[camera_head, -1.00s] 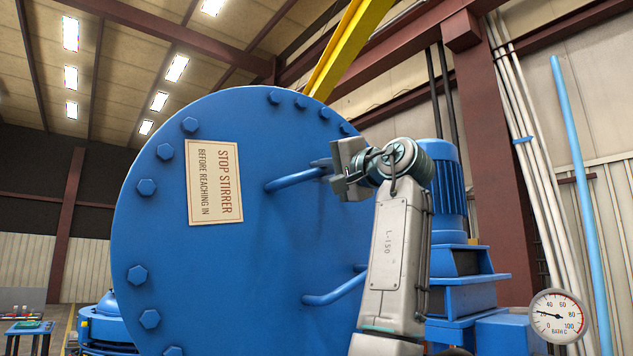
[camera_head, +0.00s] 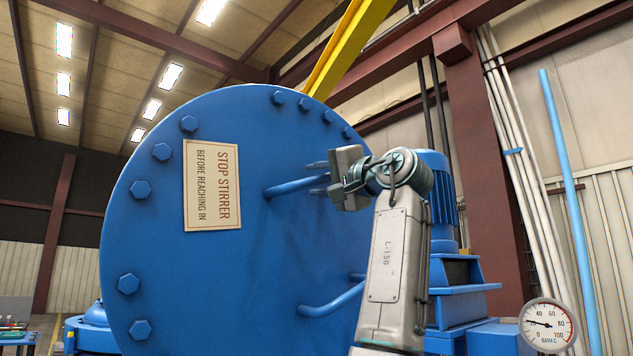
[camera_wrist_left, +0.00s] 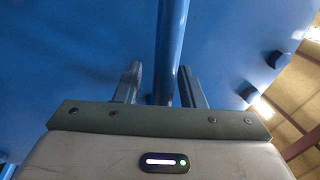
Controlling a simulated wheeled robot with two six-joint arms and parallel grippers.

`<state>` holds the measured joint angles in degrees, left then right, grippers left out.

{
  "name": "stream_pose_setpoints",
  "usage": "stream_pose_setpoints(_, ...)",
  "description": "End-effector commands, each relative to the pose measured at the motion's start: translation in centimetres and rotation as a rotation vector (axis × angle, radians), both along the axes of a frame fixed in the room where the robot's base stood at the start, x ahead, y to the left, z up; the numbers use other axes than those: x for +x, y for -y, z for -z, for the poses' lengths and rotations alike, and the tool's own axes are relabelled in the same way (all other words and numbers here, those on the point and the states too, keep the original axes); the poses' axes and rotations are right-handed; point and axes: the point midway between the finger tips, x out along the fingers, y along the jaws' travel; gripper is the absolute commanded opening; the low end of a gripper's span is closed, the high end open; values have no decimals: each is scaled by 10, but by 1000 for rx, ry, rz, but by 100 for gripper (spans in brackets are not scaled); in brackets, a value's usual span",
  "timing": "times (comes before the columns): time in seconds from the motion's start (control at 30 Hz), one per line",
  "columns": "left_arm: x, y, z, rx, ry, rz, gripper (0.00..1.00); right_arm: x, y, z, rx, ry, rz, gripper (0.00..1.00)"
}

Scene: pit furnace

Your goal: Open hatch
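The hatch is a large round blue lid (camera_head: 260,130) with bolts around its rim. It fills the middle of the head view and looks shut, though its right side is partly hidden by my arm. A blue handle bar (camera_head: 290,186) stands out from its face; a second bar (camera_head: 335,302) shows lower down. My left gripper (camera_head: 319,179) is at the right end of the upper bar, fingers apart. In the left wrist view the bar (camera_wrist_left: 171,45) runs between the open fingers (camera_wrist_left: 161,85), nearer the right one. My right gripper is not in view.
A sign (camera_head: 212,186) reading "STOP STIRRER BEFORE REACHING IN" is on the lid. A blue motor (camera_head: 440,195) stands behind my arm. A yellow beam (camera_head: 348,45) rises above the lid. A gauge (camera_head: 547,325) is at lower right.

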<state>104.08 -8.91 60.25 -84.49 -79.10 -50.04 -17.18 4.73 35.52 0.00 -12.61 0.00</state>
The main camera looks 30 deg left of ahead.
Motion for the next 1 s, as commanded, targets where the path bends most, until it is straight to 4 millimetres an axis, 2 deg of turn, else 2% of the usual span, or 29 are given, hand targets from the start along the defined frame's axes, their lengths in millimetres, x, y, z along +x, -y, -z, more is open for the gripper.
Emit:
stream_pose_setpoints(0.3,-18,61,15,3,2,5,36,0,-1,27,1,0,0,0)
stream_pose_setpoints(0.5,-26,87,18,3,2,5,36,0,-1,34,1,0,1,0)
stream_pose_setpoints(0.63,-28,92,18,3,2,3,36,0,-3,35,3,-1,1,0)
stream_pose_setpoints(1.0,-28,93,18,3,2,3,36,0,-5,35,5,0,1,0)
